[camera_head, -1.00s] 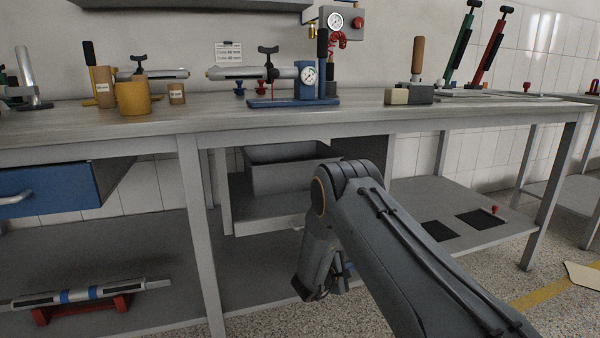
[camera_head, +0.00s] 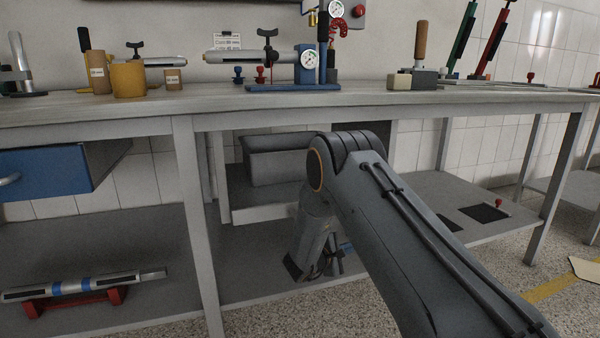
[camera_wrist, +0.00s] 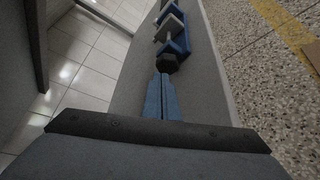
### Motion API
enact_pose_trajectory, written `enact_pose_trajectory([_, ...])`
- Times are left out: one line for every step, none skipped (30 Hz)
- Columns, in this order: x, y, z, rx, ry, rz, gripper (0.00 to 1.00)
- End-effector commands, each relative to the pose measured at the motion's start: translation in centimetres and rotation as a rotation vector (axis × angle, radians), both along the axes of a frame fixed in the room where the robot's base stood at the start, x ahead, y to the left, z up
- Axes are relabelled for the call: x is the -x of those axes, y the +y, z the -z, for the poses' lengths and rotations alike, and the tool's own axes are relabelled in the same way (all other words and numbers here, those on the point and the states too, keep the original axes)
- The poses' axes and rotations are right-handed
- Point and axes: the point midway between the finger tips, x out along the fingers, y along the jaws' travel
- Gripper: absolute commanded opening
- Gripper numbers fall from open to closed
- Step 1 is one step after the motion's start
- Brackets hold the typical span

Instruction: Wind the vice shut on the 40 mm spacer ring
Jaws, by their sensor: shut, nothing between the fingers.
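In the wrist view, a blue vice (camera_wrist: 180,42) with pale grey jaw parts (camera_wrist: 170,22) lies on the grey lower shelf. A dark hexagonal screw head (camera_wrist: 167,63) is at its near end. My gripper (camera_wrist: 160,76) has its blue fingers shut together, empty, with the tips just short of the screw head; I cannot tell whether they touch. In the head view my own arm hides most of that spot, and only a bit of blue (camera_head: 347,246) shows beside it. I cannot make out the 40 mm spacer ring in either view.
The bench (camera_head: 400,101) above carries tan labelled cylinders (camera_head: 98,72), a yellow cup (camera_head: 128,79) and a blue gauge stand (camera_head: 307,66). A grey bin (camera_head: 280,165) stands under it. A table leg (camera_head: 198,230) is left of my arm. Speckled floor (camera_wrist: 258,85) lies right of the shelf.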

Motion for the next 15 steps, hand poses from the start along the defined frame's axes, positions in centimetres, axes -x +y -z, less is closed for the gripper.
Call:
enact_pose_trajectory([-0.2, -0.6, 0.0, 0.0, 0.0, 0.002, 0.0])
enact_pose_trajectory([-0.3, -0.9, 0.0, -0.001, -0.001, 0.003, 0.0])
enact_pose_trajectory([-0.4, -1.3, 0.0, -0.001, -0.001, 0.003, 0.0])
enact_pose_trajectory([-0.5, -1.6, 0.0, -0.001, -0.002, 0.001, 0.0])
enact_pose_trajectory([-0.7, -1.9, 0.0, -0.001, -0.002, 0.001, 0.0])
enact_pose_trajectory([-0.8, -2.5, 0.0, -0.002, -0.002, 0.003, 0.0])
enact_pose_trajectory([-0.9, -2.8, 0.0, -0.001, -0.002, 0.004, 0.0])
enact_pose_trajectory([-1.0, -3.2, 0.0, -0.001, -0.001, 0.003, 0.0])
enact_pose_trajectory([-1.2, -3.6, 0.1, 0.0, -0.002, 0.002, 0.0])
enact_pose_trajectory([-1.2, -3.9, 0.0, 0.0, 0.0, 0.002, 0.0])
enact_pose_trajectory([-1.3, -4.3, -0.1, 0.0, 0.0, 0.002, 0.0])
enact_pose_trajectory([-1.4, -4.7, -0.2, 0.0, -0.001, 0.004, 0.0])
enact_pose_trajectory([-1.5, -4.9, -0.2, -0.001, -0.001, 0.003, 0.0])
enact_pose_trajectory([-1.6, -5.1, -0.2, -0.001, -0.002, 0.001, 0.0])
enact_pose_trajectory([-1.7, -5.4, -0.1, 0.0, -0.001, 0.001, 0.0])
